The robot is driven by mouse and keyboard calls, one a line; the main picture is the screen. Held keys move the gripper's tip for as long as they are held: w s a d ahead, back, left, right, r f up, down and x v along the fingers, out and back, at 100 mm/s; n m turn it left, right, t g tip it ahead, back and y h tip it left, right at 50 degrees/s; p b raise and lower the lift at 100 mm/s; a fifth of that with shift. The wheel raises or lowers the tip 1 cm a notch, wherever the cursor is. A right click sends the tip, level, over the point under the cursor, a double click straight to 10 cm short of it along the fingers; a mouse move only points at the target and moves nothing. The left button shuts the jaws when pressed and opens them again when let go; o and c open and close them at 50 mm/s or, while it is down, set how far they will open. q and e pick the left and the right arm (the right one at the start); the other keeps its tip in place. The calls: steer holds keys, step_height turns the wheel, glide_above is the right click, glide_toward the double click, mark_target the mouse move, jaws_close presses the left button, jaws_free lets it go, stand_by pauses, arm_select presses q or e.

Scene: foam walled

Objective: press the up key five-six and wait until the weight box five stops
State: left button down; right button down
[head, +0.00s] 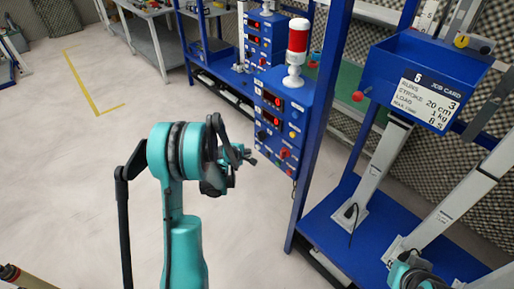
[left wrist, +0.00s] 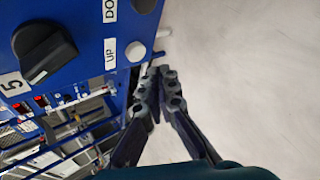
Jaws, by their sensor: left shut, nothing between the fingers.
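The blue control panel (head: 280,130) carries red displays, a red knob and small buttons. A black knob (left wrist: 43,50) is near a "5" label. My left gripper (head: 250,157) is in front of the panel. Its shut, empty fingertips (left wrist: 160,80) are close to the UP key; contact cannot be told. The blue box (head: 395,70) with a job card marked 5 is raised on the rig at right.
A red and white signal lamp (head: 297,50) stands on the panel. A blue frame post (head: 322,100) is just right of it. The blue rig base (head: 330,225) carries grey columns. Open pale floor (head: 90,160) lies at left. Part of my right arm shows at bottom right.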

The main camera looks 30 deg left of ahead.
mark_target(258, 147)
arm_select(q)
steer(key=shift+w+d, duration=0.3)
steer(key=shift+w, duration=0.35)
stand_by(1.0)
steer(key=shift+w+d, duration=0.15)
steer(key=shift+w, duration=0.2)
